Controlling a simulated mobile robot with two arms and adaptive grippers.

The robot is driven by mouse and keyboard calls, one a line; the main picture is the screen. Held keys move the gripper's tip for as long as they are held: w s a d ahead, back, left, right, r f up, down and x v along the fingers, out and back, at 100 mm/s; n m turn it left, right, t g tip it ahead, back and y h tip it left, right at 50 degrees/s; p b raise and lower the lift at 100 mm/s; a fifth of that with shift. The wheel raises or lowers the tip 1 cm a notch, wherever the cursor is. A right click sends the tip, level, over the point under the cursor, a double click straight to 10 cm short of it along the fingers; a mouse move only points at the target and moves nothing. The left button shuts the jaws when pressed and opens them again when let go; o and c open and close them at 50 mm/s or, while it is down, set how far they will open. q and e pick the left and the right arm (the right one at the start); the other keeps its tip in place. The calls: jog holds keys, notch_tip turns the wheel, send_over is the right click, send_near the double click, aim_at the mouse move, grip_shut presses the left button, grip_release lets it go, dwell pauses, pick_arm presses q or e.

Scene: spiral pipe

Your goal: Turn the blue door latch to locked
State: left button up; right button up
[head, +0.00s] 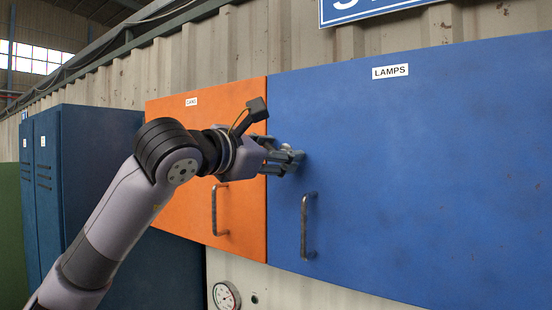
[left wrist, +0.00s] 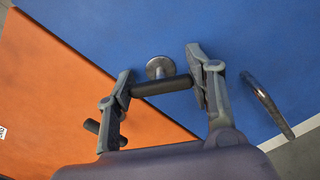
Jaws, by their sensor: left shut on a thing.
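The blue door (head: 420,170) fills the right of the head view and carries a LAMPS label. Its latch shows in the left wrist view as a dark bar (left wrist: 162,86) on a round metal base (left wrist: 160,67). The bar runs nearly level across that picture, between my two fingers. My left gripper (head: 288,160) is at the blue door's upper left edge, shut on the latch bar with one finger at each end. In the head view the gripper hides most of the latch. My right gripper is in neither view.
An orange door (head: 180,125) adjoins on the left, with its own handle (head: 214,210); its dark latch (left wrist: 92,127) is close beside my finger. The blue door's handle (head: 304,225) stands out below my gripper. A blue locker (head: 85,150) and a gauge (head: 226,296) are nearby.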

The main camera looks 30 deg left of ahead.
pick_arm(q)
jog(key=m, duration=0.5)
jog(key=shift+m+b, duration=0.3)
jog(key=shift+b, duration=0.1)
jog(key=m, duration=0.4)
jog(key=shift+d+f+m, duration=0.1)
jog(key=shift+m, duration=0.6)
jog(key=o, duration=1.2)
jog(key=shift+s, duration=0.1)
jog(key=s, duration=0.4)
jog(key=s+a, duration=0.1)
jog(key=s, duration=0.6)
jog(key=shift+s+a, duration=0.3)
jog(key=shift+s, duration=0.05)
